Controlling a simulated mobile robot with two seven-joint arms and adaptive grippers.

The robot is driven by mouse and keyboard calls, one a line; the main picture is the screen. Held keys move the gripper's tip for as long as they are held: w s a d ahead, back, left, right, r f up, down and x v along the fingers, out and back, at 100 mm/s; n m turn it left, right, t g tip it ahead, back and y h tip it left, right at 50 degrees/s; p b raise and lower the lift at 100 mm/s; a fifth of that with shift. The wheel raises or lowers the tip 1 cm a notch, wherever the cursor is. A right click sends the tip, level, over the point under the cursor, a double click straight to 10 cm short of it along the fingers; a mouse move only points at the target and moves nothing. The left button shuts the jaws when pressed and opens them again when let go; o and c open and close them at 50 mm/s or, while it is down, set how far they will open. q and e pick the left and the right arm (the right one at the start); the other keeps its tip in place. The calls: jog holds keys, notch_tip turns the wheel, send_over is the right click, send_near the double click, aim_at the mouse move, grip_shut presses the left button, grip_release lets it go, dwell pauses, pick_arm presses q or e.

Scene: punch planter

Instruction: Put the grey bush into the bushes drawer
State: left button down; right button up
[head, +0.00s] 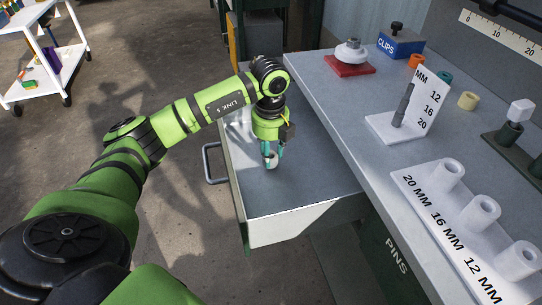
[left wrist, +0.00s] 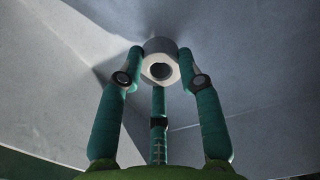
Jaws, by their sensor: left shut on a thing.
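The grey bush (head: 271,161) is between the fingertips of my left gripper (head: 270,153), over the open drawer (head: 292,202). The left wrist view shows the bush (left wrist: 160,47) as a short ring with a dark hole, with three teal fingers closed around it. The drawer's pale floor and walls lie beyond it. The gripper points down; I cannot tell whether the bush touches the drawer floor. No label shows on this drawer. My right gripper is not in view.
The workbench (head: 345,110) edge runs along the drawer's right side. On it are a tray (head: 420,200) with white bushes, a gauge stand (head: 388,127), coloured rings and a blue CLIPS box (head: 401,43). The drawer handle (head: 210,165) sticks out left. A white cart (head: 65,70) stands far left.

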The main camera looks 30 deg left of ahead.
pick_arm(q)
jog(key=shift+f, duration=0.8)
jog(key=shift+f, duration=0.1)
jog(key=c, duration=0.8)
grip_release()
jog(key=shift+f, duration=0.1)
notch_tip(320, 180, up, 12)
jog(key=shift+r+p, duration=0.2)
jog(key=shift+p, duration=0.15)
